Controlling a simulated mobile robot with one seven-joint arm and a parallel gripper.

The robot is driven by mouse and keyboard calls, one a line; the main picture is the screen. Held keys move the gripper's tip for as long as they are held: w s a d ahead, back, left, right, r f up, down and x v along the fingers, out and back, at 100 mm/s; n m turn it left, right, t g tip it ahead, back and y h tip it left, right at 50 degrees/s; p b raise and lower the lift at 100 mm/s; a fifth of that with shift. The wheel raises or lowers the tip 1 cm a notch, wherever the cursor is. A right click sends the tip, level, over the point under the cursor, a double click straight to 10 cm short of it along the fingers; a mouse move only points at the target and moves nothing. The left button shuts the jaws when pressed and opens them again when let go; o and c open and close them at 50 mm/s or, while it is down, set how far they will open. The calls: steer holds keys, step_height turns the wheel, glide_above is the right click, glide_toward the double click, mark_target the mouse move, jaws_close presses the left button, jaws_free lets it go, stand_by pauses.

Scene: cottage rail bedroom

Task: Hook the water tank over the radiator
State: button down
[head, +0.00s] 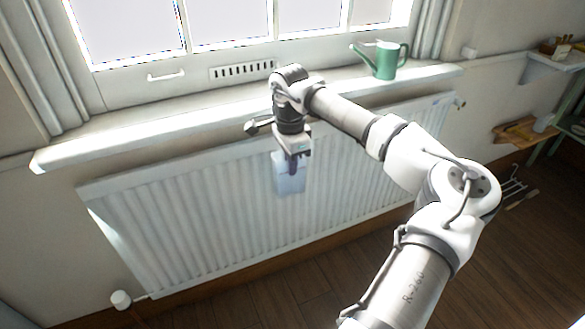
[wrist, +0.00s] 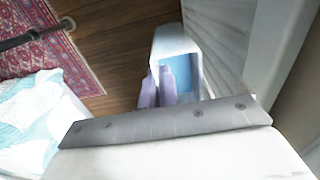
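The water tank (head: 289,186) is a small, pale blue-white box in front of the white radiator (head: 180,230), a little below its top edge in the head view. My gripper (head: 293,168) points down at the tank's top, and its purple fingers appear shut on the tank's near wall. In the wrist view the tank (wrist: 175,42) shows its open top and blue inside, with the fingers (wrist: 158,88) close together at its left edge. The radiator's ribbed face runs along the tank's right side. I cannot tell whether the tank touches the radiator, and its hook is not distinguishable.
A white windowsill (head: 170,122) juts out above the radiator, close to my wrist. A green watering can (head: 386,61) stands on it. Valves sit at the radiator's lower left (head: 121,299) and upper right. A patterned rug (wrist: 62,48) and bed cover (wrist: 35,120) show in the wrist view.

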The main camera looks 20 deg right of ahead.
mark_target(282, 156)
steer(key=shift+w+a+f, duration=0.1)
steer(key=shift+w+f, duration=0.25)
steer(key=shift+w, duration=0.65)
steer(key=shift+w+d+f, duration=0.1)
steer(key=shift+w+f, duration=0.2)
steer(key=shift+w, duration=0.65)
steer(key=shift+w+a+f, duration=0.1)
steer(key=shift+w+f, duration=0.25)
steer(key=shift+w, duration=0.65)
steer(key=c, duration=1.6)
jaws_free()
